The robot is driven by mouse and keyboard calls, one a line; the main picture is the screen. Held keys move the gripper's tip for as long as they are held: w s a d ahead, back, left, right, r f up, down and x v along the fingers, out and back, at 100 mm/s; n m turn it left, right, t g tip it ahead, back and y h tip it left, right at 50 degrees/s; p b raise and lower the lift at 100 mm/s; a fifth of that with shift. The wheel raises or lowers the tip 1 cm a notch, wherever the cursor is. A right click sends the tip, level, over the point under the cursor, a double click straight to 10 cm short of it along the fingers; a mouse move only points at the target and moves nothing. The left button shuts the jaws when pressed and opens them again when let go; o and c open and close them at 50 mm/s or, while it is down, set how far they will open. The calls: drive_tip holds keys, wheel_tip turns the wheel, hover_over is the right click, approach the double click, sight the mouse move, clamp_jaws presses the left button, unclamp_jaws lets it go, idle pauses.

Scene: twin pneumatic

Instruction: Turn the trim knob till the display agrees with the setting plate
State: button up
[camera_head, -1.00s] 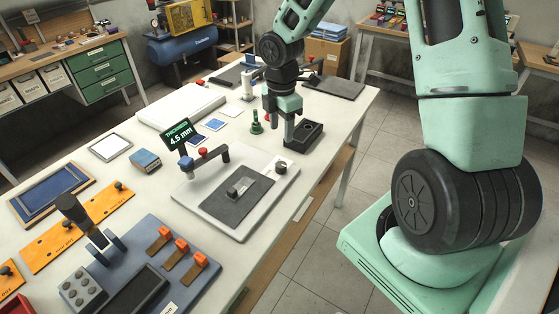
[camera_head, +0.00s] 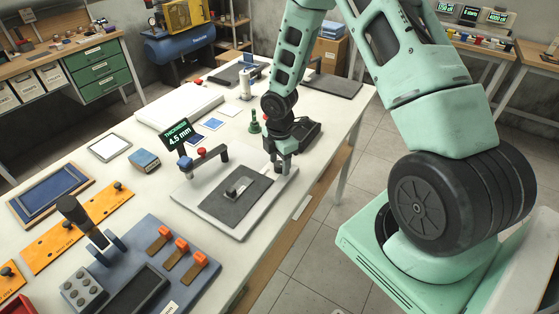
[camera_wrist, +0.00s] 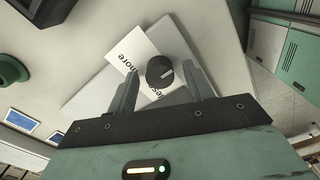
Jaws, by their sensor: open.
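The display (camera_head: 178,135) on the thickness gauge reads 4.5 mm in green in the head view. The trim knob (camera_wrist: 159,71) is a dark round knob with a pale pointer mark, on the corner of the gauge's grey base (camera_head: 205,208). In the head view my gripper (camera_head: 280,163) hides the knob. I cannot make out a setting plate with a readable value.
A dark pad with a small grey block (camera_head: 238,186) lies on the gauge base, below a red-topped arm (camera_head: 203,153). A green bottle-shaped piece (camera_head: 254,123) and a dark tray (camera_head: 305,133) stand just behind my gripper. A blue box (camera_head: 145,160) is left of the gauge.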

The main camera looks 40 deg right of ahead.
drive_tip(key=shift+c, duration=0.3)
drive_tip(key=c, duration=0.9)
drive_tip(key=shift+m, duration=0.4)
